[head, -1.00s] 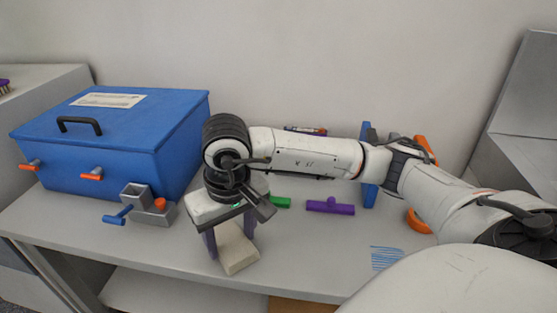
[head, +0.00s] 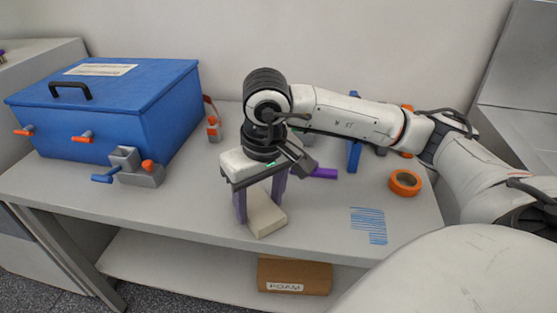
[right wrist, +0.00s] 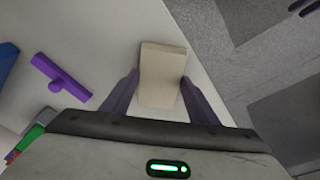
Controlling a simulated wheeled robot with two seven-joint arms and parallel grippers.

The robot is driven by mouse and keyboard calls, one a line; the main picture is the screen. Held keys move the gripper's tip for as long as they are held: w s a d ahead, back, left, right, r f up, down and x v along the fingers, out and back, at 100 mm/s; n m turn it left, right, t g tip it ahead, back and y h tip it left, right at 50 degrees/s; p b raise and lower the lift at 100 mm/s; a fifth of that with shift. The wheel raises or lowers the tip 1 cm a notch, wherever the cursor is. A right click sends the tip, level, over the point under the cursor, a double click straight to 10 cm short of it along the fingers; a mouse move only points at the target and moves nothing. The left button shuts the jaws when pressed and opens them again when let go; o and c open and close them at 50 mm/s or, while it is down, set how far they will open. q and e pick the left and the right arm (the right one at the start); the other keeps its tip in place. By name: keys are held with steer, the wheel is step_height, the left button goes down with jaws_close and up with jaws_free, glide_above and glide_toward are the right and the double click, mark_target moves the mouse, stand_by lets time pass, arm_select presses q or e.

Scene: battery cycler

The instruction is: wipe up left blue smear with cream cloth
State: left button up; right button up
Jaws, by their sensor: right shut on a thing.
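The cream cloth (head: 265,214) is a folded block-like pad, held between the purple fingers of my right gripper (head: 259,203). In the right wrist view the cloth (right wrist: 161,72) sits between the two fingers, close to the table's front edge. I cannot tell whether it touches the table top. A blue smear (head: 369,225) of several parallel strokes lies on the table near the front edge, to the right of the cloth and apart from it. Only this one smear is visible; my right arm hides part of the table. My left gripper is not in view.
A blue box (head: 110,115) and a grey vise-like block (head: 138,169) stand at the left of the table (head: 190,205). An orange tape roll (head: 404,183) lies beyond the smear. A purple piece (right wrist: 62,77) lies behind the gripper. Table between cloth and smear looks clear.

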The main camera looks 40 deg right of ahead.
steer(key=shift+s+d+f, duration=0.1)
steer(key=shift+s+d, duration=0.4)
steer(key=shift+s, duration=0.15)
steer(key=r, duration=0.2)
steer(key=shift+s+d+r+p, duration=0.1)
steer(key=shift+s+r+p, duration=0.1)
steer(key=shift+r+p, duration=0.2)
steer(key=shift+w+r+p, duration=0.15)
steer(key=shift+r+p, duration=0.3)
steer(key=shift+r, duration=0.1)
steer(key=shift+r+p, duration=0.45)
steer(key=shift+r, duration=0.3)
step_height(320, 180, up, 2)
steer(key=shift+r+p, duration=0.1)
steer(key=shift+p, duration=0.55)
steer(key=shift+r, duration=0.3)
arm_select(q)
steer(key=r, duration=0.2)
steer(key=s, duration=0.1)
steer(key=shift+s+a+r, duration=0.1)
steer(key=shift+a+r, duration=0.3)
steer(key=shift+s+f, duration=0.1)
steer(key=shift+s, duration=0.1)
